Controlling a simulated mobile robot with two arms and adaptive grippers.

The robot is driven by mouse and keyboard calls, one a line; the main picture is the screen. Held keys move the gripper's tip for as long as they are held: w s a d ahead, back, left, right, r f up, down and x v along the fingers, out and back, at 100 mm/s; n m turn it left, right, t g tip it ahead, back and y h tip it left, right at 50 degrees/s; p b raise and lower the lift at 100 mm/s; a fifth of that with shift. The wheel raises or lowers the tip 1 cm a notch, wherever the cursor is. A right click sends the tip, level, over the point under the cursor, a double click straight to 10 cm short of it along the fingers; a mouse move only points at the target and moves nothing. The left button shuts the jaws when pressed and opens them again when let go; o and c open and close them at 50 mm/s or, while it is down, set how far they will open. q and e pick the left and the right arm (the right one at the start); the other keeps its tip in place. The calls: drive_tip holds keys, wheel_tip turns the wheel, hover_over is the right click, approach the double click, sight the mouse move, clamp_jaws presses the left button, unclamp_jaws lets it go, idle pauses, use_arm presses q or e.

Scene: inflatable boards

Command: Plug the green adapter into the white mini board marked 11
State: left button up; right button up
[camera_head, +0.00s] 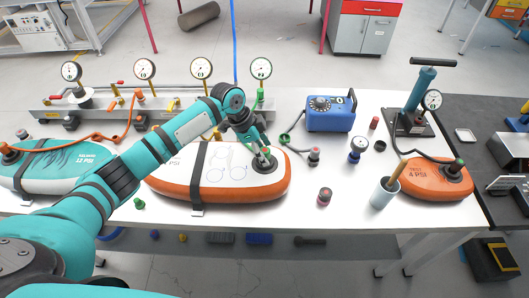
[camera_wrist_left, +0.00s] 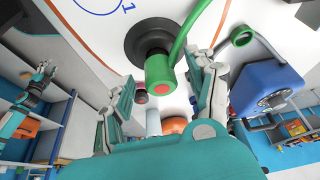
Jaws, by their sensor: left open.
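The white mini board (camera_head: 225,184) lies on the table with a black strap across it; I cannot read an 11 on it. A green cylindrical piece with a red centre (camera_wrist_left: 160,76) stands at the black valve (camera_wrist_left: 150,38) near the board's right end. A green band runs up beside it. My left gripper (camera_head: 262,160) is open, with its fingers (camera_wrist_left: 162,100) on either side of the green piece; contact is not clear. A small loose green piece (camera_head: 139,203) stands on the table before the board. I cannot tell which is the adapter. A teal arm (camera_wrist_left: 38,85) shows in the wrist view; its jaw state is unclear.
A teal board (camera_head: 62,163) lies left and an orange board (camera_head: 436,180) right. A blue pump box (camera_head: 331,113), a grey cup (camera_head: 383,194) and small fittings (camera_head: 325,196) stand right of the white board. Gauges on a rail (camera_head: 105,108) stand behind.

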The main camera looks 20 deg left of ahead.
use_arm(q)
drive_tip(key=v, duration=1)
drive_tip(key=shift+r, duration=0.2)
drive_tip(key=shift+a, duration=0.15)
